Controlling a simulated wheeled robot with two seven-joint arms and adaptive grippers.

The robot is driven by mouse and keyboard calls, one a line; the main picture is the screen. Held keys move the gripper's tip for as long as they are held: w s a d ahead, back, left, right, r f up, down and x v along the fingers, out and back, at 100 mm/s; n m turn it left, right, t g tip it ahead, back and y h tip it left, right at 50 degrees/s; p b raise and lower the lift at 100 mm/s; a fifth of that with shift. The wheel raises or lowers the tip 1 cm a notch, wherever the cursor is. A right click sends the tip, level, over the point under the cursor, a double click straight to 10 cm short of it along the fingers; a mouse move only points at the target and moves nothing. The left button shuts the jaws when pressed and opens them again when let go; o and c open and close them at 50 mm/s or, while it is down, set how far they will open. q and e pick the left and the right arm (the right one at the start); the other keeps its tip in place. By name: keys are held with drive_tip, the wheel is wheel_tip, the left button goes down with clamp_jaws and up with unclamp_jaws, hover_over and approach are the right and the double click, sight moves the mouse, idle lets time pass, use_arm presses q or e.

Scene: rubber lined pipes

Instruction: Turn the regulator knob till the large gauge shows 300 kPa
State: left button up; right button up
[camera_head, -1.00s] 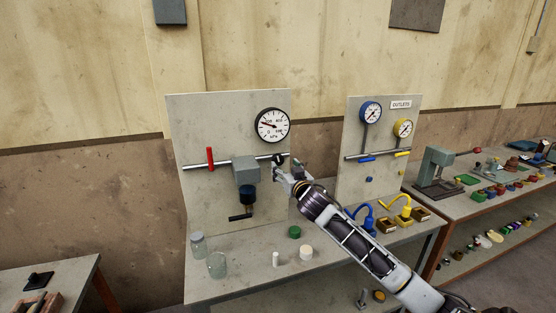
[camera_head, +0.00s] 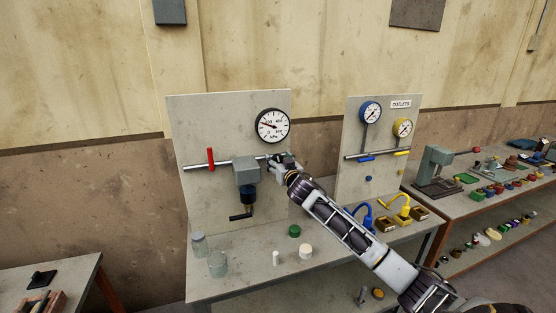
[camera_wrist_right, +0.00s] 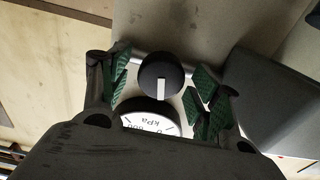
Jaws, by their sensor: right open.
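The large gauge (camera_head: 272,125) is white with a black rim, high on the grey panel. Its needle points left and slightly up; the exact reading is too small to tell. The gauge's lower edge shows upside down in the right wrist view (camera_wrist_right: 148,122), with "kPa" on it. The regulator knob (camera_wrist_right: 160,82) is round and black with a white mark. My right gripper (camera_wrist_right: 164,88) is open, its green-padded fingers on either side of the knob, with gaps visible. In the head view my right gripper (camera_head: 283,161) covers most of the knob below the gauge. My left gripper is not in view.
A second panel (camera_head: 349,124) with blue and yellow gauges stands to the right.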

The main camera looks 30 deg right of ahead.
drive_tip(key=shift+w+d, duration=0.1)
drive_tip(key=shift+w, duration=0.4)
drive_tip(key=c, duration=1)
drive_tip(key=shift+c, duration=0.2)
